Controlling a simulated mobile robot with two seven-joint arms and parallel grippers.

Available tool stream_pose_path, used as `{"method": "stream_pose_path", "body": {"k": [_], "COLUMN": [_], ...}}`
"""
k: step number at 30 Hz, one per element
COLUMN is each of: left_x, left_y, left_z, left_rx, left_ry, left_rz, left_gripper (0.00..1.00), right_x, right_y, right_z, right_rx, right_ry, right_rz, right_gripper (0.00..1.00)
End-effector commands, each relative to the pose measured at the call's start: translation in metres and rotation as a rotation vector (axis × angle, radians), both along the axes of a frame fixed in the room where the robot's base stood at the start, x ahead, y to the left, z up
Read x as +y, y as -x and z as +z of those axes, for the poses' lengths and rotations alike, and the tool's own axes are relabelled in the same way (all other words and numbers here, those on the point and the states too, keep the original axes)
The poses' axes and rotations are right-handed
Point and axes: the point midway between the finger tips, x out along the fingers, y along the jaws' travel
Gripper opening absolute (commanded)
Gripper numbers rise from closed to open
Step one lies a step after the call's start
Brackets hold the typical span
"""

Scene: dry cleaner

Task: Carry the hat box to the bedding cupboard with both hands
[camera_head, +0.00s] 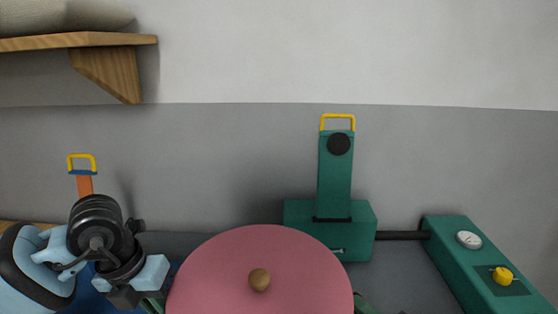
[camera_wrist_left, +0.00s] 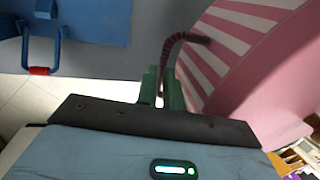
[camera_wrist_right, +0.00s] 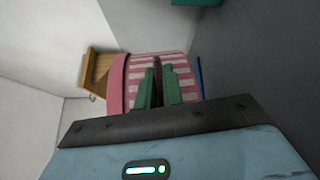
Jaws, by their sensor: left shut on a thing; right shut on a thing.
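The hat box has a round pink lid (camera_head: 258,252) with a wooden knob, seen from above at the bottom middle of the head view. Its pink-and-white striped side (camera_wrist_left: 222,45) shows in the left wrist view, and also in the right wrist view (camera_wrist_right: 186,64). My left gripper (camera_wrist_left: 162,88) is shut on a dark curved handle at the box's side. My right gripper (camera_wrist_right: 159,88) is shut on a dark handle at the box's other side. In the head view the box's lower part is hidden. I cannot identify the bedding cupboard in any view.
A green machine with an upright arm (camera_head: 336,175) stands behind the box, joined to a green control box (camera_head: 480,262) at right. A wooden shelf (camera_head: 75,40) juts from the wall at upper left. A blue thing with a red-gripped handle (camera_wrist_left: 85,30) shows in the left wrist view.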

Motion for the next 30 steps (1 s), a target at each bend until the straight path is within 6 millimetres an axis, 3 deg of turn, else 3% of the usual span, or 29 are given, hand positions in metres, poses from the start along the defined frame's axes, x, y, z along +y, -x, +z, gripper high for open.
{"method": "stream_pose_path", "body": {"k": [17, 30], "left_x": [0.001, 0.001], "left_y": [0.009, -0.021], "left_z": [0.009, 0.029], "left_rx": [-0.004, -0.004], "left_ry": [-0.003, -0.002], "left_rz": [0.003, 0.006], "left_gripper": [0.00, 0.00], "right_x": [-0.001, -0.001], "right_y": [0.009, -0.020], "right_z": [0.010, 0.029], "right_rx": [-0.005, -0.007], "right_ry": [-0.001, 0.003], "right_rz": [-0.002, -0.003], "right_gripper": [0.00, 0.00]}}
